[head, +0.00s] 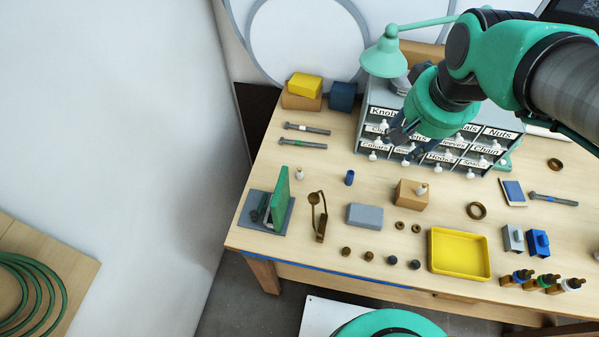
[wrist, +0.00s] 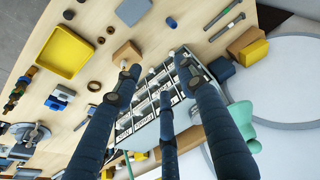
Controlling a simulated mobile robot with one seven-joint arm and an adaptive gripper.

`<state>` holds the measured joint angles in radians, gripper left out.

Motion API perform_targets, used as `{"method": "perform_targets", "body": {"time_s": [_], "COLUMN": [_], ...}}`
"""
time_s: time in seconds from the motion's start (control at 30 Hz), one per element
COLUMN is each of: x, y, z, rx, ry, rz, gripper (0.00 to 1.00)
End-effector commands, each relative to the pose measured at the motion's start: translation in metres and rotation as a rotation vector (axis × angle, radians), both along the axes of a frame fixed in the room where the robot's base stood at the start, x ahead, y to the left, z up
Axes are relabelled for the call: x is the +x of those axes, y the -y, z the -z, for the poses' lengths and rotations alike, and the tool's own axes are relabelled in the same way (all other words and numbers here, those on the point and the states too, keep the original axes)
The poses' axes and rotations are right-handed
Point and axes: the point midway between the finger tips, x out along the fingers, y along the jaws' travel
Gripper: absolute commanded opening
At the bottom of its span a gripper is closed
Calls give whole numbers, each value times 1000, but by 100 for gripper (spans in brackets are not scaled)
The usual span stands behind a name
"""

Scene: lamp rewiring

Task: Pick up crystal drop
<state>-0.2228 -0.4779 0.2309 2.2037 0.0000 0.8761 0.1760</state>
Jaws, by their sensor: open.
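No object is clearly recognisable as the crystal drop. A small pale piece (head: 421,189) stands on a wooden block (head: 407,196) in front of the drawer cabinet and may be it. The block also shows in the wrist view (wrist: 127,52), beside a fingertip. Another small pale piece (head: 299,174) stands on the table right of the green board; I cannot tell which is the drop. My gripper (head: 397,133) is open and empty above the front of the cabinet. In the wrist view its dark fingers (wrist: 155,72) are spread over the labelled drawers.
The labelled drawer cabinet (head: 376,116) with white knobs stands at the back under a green lamp (head: 384,57). A yellow tray (head: 433,263), a grey block (head: 364,216), a blue cylinder (head: 350,177) and several small bottles are on the table.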

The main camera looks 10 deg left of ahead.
Motion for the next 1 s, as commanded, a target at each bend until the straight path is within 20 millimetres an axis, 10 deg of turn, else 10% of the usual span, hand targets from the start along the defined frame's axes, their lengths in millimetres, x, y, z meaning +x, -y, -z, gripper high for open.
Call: {"method": "perform_targets", "body": {"time_s": [0.4,0.7,1.0], "x": [68,81,79], "y": [-121,-207,-241], "z": [73,148,184], "rx": [-20,-59,-80], "ry": [-168,-264,-298], "rz": [-49,-73,-78], "gripper": [41,41,41]}}
